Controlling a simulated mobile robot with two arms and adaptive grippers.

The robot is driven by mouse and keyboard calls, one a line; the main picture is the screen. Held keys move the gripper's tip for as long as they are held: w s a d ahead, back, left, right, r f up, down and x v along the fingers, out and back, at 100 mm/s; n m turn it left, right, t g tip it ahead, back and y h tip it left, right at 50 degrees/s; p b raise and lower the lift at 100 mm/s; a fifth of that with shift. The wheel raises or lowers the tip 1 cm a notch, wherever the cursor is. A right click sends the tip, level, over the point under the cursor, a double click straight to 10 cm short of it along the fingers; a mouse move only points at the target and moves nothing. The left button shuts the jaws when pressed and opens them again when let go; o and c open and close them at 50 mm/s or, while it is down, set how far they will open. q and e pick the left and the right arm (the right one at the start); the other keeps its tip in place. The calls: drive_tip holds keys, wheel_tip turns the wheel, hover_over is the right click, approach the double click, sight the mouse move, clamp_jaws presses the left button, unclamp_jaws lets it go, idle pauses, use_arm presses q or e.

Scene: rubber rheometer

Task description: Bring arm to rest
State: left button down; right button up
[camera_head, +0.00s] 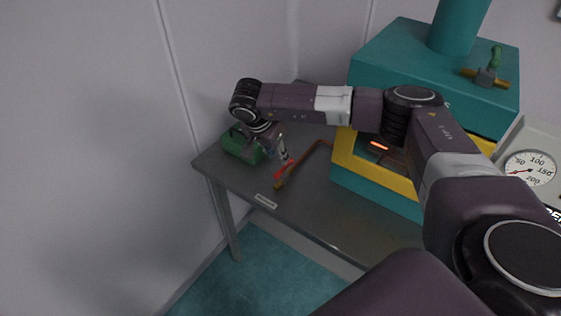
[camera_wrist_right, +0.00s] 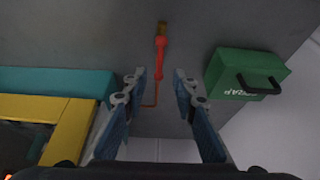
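My right arm reaches from the lower right across the front of the teal press. My right gripper (camera_head: 281,153) points down over the left part of the grey table (camera_head: 325,205). In the right wrist view its fingers (camera_wrist_right: 159,76) are apart, with nothing held between them. A tool with a red handle (camera_wrist_right: 160,58), a brass-coloured tip and a thin bent rod lies on the table below the fingers. It also shows in the head view (camera_head: 284,170). Whether a finger touches it I cannot tell. My left gripper is not in view.
A green box (camera_head: 243,146) with a black handle stands beside the gripper near the table's left edge; it shows in the right wrist view (camera_wrist_right: 245,75). The teal press (camera_head: 395,50) with a yellow frame (camera_head: 375,174) and glowing opening stands right. A dial gauge (camera_head: 528,168) is at far right.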

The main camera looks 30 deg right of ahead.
drive_tip(key=shift+v, duration=0.95)
drive_tip(key=shift+f, duration=0.1)
